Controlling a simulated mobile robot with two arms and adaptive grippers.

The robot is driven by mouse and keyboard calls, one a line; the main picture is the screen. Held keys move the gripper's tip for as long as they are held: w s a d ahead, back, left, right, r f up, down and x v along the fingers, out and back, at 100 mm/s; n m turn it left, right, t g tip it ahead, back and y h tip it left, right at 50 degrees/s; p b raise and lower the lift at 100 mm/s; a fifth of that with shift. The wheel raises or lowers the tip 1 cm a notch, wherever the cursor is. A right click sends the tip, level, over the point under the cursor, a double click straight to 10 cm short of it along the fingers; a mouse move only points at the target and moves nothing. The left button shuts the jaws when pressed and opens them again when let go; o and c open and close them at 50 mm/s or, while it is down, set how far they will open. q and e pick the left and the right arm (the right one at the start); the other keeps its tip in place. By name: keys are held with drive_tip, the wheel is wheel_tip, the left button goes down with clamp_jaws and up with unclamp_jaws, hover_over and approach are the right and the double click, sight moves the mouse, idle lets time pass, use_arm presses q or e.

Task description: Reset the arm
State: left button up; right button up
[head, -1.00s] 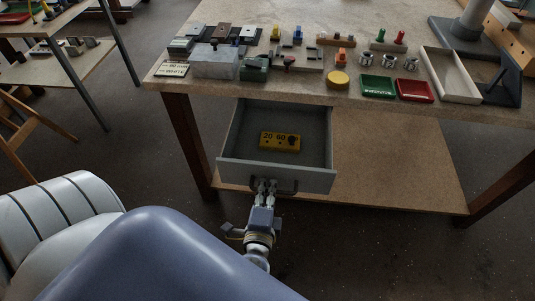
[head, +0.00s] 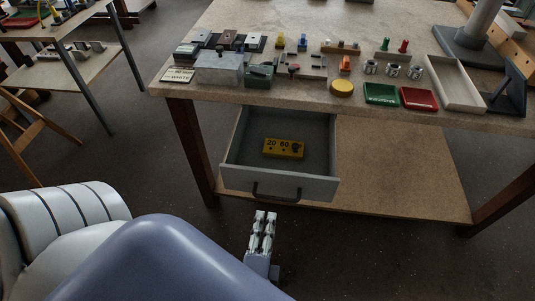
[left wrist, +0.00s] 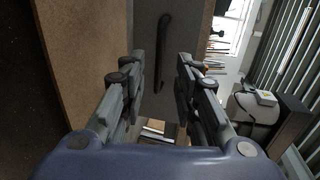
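The grey drawer (head: 245,178) under the workbench is pulled open, and a yellow block (head: 283,148) marked 20 and 60 lies inside. Its dark handle (head: 278,196) is on the front panel and also shows in the left wrist view (left wrist: 162,50). My left gripper (head: 265,213) is below and in front of the handle, apart from it. In the left wrist view the left gripper (left wrist: 158,65) has its fingers spread with nothing between them; the handle lies beyond the tips. My right gripper is out of view.
The workbench (head: 240,93) carries a grey box (head: 219,68), a green tray (head: 381,95), a red tray (head: 419,99) and a long pale tray (head: 455,82). A lower shelf (head: 395,170) runs beneath. The floor in front of the drawer is clear.

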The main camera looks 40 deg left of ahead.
use_arm(q)
drive_tip(key=shift+v, duration=0.9)
drive_tip(key=s+f+g+h, duration=0.2)
drive_tip(key=s+f+g, duration=0.1)
drive_tip(key=f, duration=1)
drive_tip(key=s+f+g+h, duration=0.2)
drive_tip(key=f+g, duration=0.1)
drive_tip(key=f, duration=1)
drive_tip(key=s+a+f+n+g+h, duration=0.1)
drive_tip(key=s+f+n+g, duration=0.1)
drive_tip(key=s+f, duration=0.3)
drive_tip(key=s+a+f+n+g+h, duration=0.1)
drive_tip(key=s+a+f+n+g, duration=0.1)
drive_tip(key=s+f+n, duration=0.3)
drive_tip(key=s+a+f+n+g, duration=0.2)
drive_tip(key=s+f, duration=0.4)
drive_tip(key=f, duration=0.5)
drive_tip(key=shift+s+n+g+h, duration=0.3)
drive_tip(key=shift+n+g+h, duration=0.15)
drive_tip(key=shift+n, duration=0.25)
